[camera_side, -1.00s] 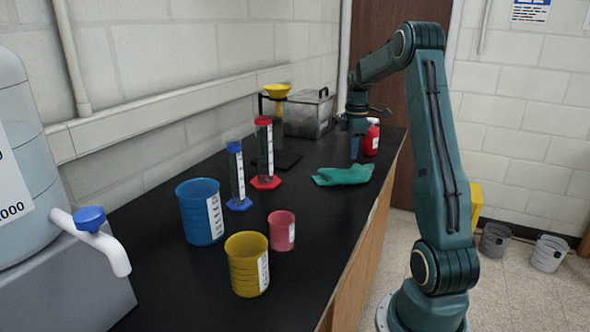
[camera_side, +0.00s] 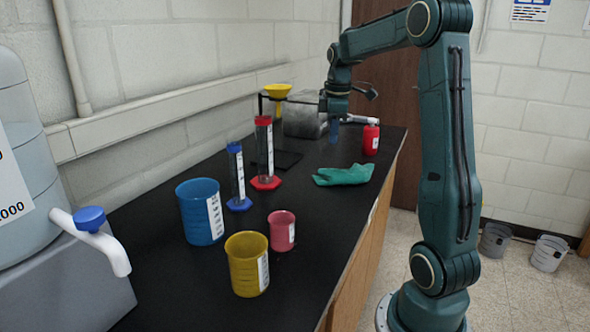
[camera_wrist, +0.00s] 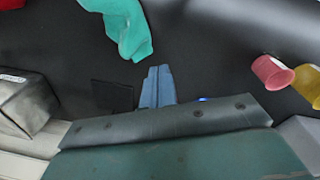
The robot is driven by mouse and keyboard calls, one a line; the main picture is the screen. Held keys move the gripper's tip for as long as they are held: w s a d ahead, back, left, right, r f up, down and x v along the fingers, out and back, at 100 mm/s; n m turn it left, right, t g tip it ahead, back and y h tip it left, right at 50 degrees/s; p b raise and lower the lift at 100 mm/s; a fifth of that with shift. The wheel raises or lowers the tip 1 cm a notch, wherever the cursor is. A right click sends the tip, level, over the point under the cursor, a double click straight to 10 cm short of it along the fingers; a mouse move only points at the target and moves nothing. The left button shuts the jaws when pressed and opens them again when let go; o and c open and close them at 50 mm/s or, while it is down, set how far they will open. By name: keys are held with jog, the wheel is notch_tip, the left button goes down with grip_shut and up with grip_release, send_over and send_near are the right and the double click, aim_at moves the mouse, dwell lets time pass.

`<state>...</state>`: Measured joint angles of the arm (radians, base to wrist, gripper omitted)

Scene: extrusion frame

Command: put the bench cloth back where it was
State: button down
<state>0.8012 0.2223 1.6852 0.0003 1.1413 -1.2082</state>
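The green bench cloth (camera_side: 343,174) lies crumpled and flat on the black bench, near its right edge. In the wrist view the cloth (camera_wrist: 128,30) is at the top, ahead of my fingertips and apart from them. My gripper (camera_side: 334,131) hangs above the bench behind the cloth, pointing down, clear of the surface. In the wrist view its blue fingers (camera_wrist: 157,76) sit side by side with only a thin seam between them, and nothing is held.
A red bottle (camera_side: 371,140) stands behind the cloth. A grey metal box (camera_side: 303,117) and a stand with a yellow funnel (camera_side: 278,91) are at the back. Cylinders and beakers, including the pink beaker (camera_side: 282,232), stand to the left and front.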

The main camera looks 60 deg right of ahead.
jog(key=s+a+r+m+t, duration=0.1)
jog(key=a+r, duration=0.1)
jog(key=a, duration=0.7)
jog(key=s+a+r+m+t, duration=0.1)
jog(key=a+r, duration=0.1)
jog(key=a, duration=0.8)
jog(key=s+a+f+m+t, duration=0.2)
jog(key=s+a+f+t, duration=0.1)
jog(key=s+a, duration=0.7)
jog(key=shift+s+a+m+y, duration=0.15)
jog(key=shift+a+m+y, duration=0.2)
jog(key=shift+a, duration=0.7)
